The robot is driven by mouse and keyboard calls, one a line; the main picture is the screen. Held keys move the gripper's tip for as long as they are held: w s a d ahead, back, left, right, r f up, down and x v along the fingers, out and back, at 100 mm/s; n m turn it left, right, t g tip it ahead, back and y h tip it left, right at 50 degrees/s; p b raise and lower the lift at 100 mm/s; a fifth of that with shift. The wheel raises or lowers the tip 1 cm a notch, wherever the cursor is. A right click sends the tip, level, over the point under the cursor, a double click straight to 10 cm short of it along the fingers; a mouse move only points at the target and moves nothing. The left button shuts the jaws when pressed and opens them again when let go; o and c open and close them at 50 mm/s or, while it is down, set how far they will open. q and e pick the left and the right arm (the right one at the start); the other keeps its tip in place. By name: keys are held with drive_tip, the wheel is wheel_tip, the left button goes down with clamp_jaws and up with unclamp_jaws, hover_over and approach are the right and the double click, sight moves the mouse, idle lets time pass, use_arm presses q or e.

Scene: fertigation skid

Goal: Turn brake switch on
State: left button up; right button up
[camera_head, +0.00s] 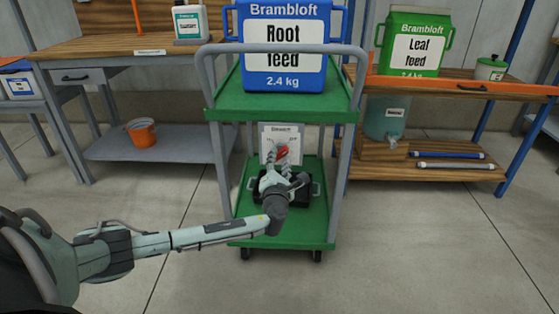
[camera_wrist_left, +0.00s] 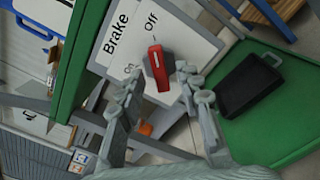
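The brake switch is a red handle (camera_wrist_left: 158,70) on a dark round hub, mounted on a white panel (camera_wrist_left: 105,55) lettered Brake, Off and On. In the head view the panel (camera_head: 268,140) stands upright at the back of the green cart's lower shelf, and a bit of the red handle (camera_head: 282,151) shows. My left gripper (camera_head: 281,160) reaches in front of the panel and partly hides it. In the left wrist view my left gripper (camera_wrist_left: 160,72) is open, its fingers on either side of the red handle. I cannot tell whether they touch it. My right gripper is not in view.
The green cart (camera_head: 235,95) carries a blue Root feed container (camera_head: 285,60) on top. A black tray (camera_head: 297,190) lies on its lower shelf, close under my gripper. Cart posts stand on both sides. Benches stand left and right; the floor in front is clear.

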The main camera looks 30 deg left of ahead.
use_arm(q)
drive_tip(key=shift+w+a, duration=0.3)
drive_tip(key=shift+w, duration=0.15)
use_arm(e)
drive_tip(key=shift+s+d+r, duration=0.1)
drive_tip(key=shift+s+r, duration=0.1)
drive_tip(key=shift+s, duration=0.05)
use_arm(q)
drive_tip(key=shift+c, duration=0.4)
clamp_jaws()
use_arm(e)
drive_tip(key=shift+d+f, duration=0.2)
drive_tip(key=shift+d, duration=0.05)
